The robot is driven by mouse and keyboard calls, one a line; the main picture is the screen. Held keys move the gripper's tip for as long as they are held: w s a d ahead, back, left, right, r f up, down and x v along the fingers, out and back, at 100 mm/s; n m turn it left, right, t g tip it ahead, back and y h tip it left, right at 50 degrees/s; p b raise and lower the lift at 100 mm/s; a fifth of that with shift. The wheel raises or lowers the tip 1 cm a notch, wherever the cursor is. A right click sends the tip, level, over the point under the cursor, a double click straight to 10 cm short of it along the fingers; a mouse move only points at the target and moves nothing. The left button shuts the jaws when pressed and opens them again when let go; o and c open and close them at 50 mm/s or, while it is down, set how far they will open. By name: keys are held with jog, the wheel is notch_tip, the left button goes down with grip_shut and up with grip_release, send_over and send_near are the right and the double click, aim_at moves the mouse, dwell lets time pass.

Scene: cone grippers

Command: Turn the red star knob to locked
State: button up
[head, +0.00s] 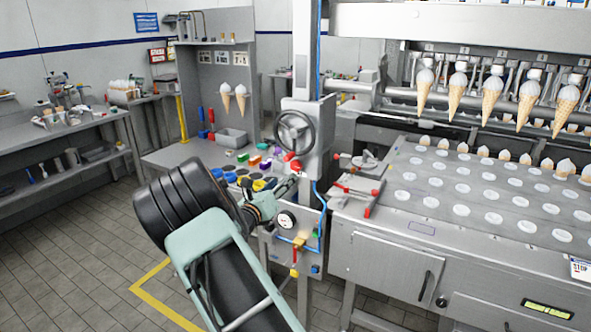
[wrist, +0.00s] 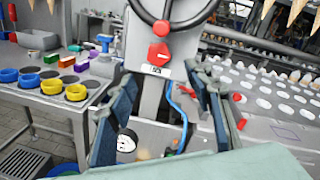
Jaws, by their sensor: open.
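The red star knob (wrist: 158,54) sits on the front of a grey column, above a small label (wrist: 158,71) whose text is too small to read. In the head view the knob (head: 296,166) shows just above my gripper (head: 288,186). In the wrist view my gripper (wrist: 163,88) is open, with its dark-padded fingers to the left and right of the column, below the knob. Nothing is between the fingers except the column behind, and the knob appears apart from them.
A black handwheel (head: 295,131) and a red ball (wrist: 161,28) are above the knob. A gauge (head: 286,219) and blue hose (head: 319,215) are below.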

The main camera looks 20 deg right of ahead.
aim_at(295, 167)
jog(key=p+x, duration=0.1)
jog(key=x, duration=0.9)
jog(key=shift+w+d+p, duration=0.15)
jog(key=shift+w+p, duration=0.1)
jog(key=shift+p, duration=0.05)
jog(key=c, duration=1.2)
jog(key=shift+o, duration=0.2)
